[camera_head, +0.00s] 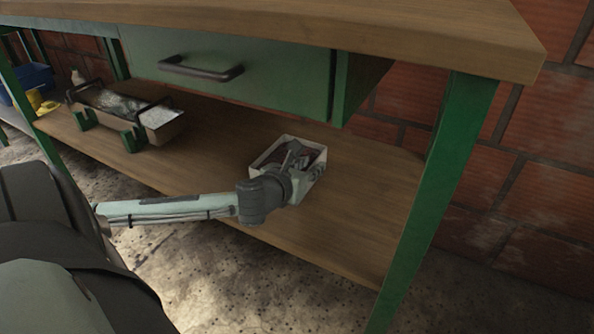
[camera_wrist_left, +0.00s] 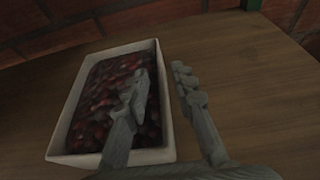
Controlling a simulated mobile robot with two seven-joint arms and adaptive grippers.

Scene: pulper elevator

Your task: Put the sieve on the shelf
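A pale rectangular box-like tray (camera_head: 318,170), which may be the sieve, sits on the wooden lower shelf (camera_head: 215,160) under the workbench. In the left wrist view the tray (camera_wrist_left: 66,128) holds many dark red berry-like pieces; its base is hidden. My left gripper (camera_head: 293,155) reaches in over the tray. In the left wrist view its fingers (camera_wrist_left: 160,85) are apart, one over the berries inside and one outside the right wall. The wall lies between them, with a gap to the outer finger. My right gripper is not in view.
The bench drawer (camera_head: 240,75) hangs above the shelf. A green leg (camera_head: 430,200) stands at the right, with a brick wall (camera_head: 520,190) behind. A metal trough (camera_head: 155,125) on green supports sits at the left of the shelf. Shelf between trough and tray is clear.

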